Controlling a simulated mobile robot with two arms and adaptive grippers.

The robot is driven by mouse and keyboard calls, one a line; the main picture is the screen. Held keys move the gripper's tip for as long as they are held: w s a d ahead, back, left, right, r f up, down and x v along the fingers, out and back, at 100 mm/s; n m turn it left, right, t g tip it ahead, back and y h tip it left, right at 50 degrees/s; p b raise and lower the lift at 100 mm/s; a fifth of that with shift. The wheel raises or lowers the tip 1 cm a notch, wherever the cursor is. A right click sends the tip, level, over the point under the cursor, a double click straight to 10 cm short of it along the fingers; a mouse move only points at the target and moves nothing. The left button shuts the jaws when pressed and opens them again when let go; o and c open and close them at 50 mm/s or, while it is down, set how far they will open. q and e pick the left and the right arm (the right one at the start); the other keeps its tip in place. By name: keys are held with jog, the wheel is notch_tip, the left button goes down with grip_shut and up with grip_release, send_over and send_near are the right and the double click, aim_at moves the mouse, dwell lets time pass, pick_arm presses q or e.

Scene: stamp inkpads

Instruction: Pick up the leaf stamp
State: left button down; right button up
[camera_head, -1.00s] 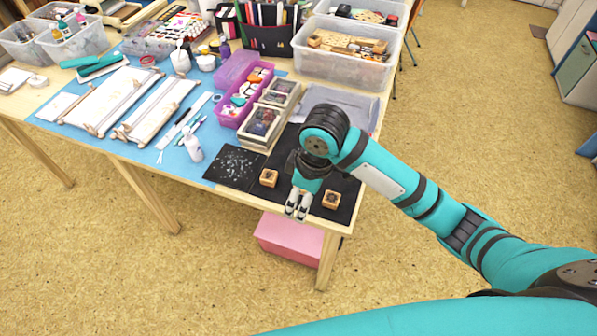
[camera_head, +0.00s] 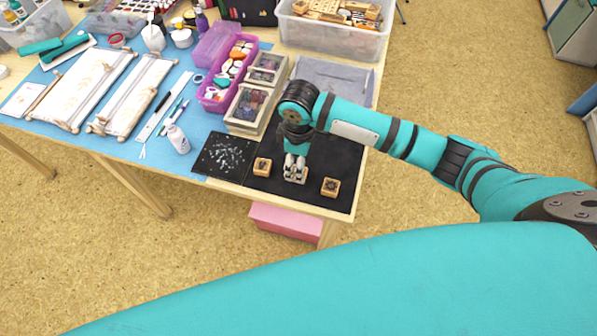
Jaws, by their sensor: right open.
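Small wooden stamps lie on a black mat (camera_head: 346,160) near the table's front corner. One stamp (camera_head: 262,167) is left of my right gripper and another stamp (camera_head: 331,187) is to its right. Each has a dark design on top, too small to tell which is the leaf. My right gripper (camera_head: 295,172) is open and points down at the mat, between these two stamps. A bit of wood-coloured block shows around its fingertips, mostly hidden by them; I cannot tell whether they touch it. My left gripper is out of view.
A dark speckled sheet (camera_head: 222,157) lies left of the mat. Wooden boxes of inkpads (camera_head: 249,108) and a purple basket (camera_head: 213,103) stand behind it. A white bottle (camera_head: 177,139) stands on the blue cover. A clear bin (camera_head: 335,38) is at the back.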

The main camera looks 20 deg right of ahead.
jog(key=shift+f, duration=0.5)
notch_tip(320, 180, down, 5)
jog(key=shift+r+p, duration=0.2)
jog(key=shift+p, duration=0.25)
jog(key=c, duration=0.7)
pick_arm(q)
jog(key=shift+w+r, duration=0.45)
pick_arm(e)
jog(key=c, duration=0.4)
